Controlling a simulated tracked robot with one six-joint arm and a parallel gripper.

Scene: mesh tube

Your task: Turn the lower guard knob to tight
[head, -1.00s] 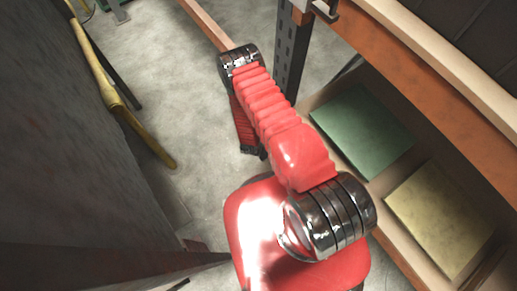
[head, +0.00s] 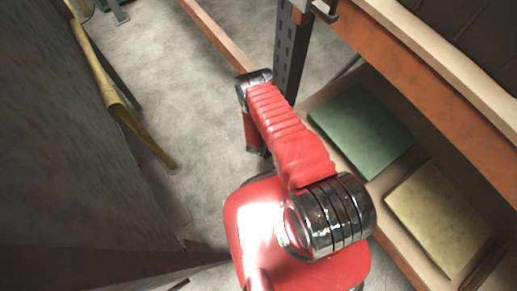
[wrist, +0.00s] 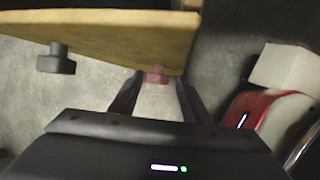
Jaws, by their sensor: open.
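In the wrist view my gripper (wrist: 159,88) is open, its two dark fingers pointing up the picture. A small reddish knob (wrist: 156,74) shows between the fingertips, at the lower edge of a yellow-brown panel (wrist: 110,30). I cannot tell whether the fingers touch it. A black knob (wrist: 57,62) hangs below the same panel, to the left of the fingers and apart from them. The frames do not show which of the two is the lower guard knob. Neither knob nor the gripper can be made out in the head view.
A shelf rack with an orange beam (head: 440,80) stands on the right, with a green panel (head: 362,130) and a yellowish panel (head: 438,218) on its lower level. A dark wall (head: 60,150) and a yellow pole (head: 105,80) are on the left. Concrete floor (head: 190,90) is free between.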

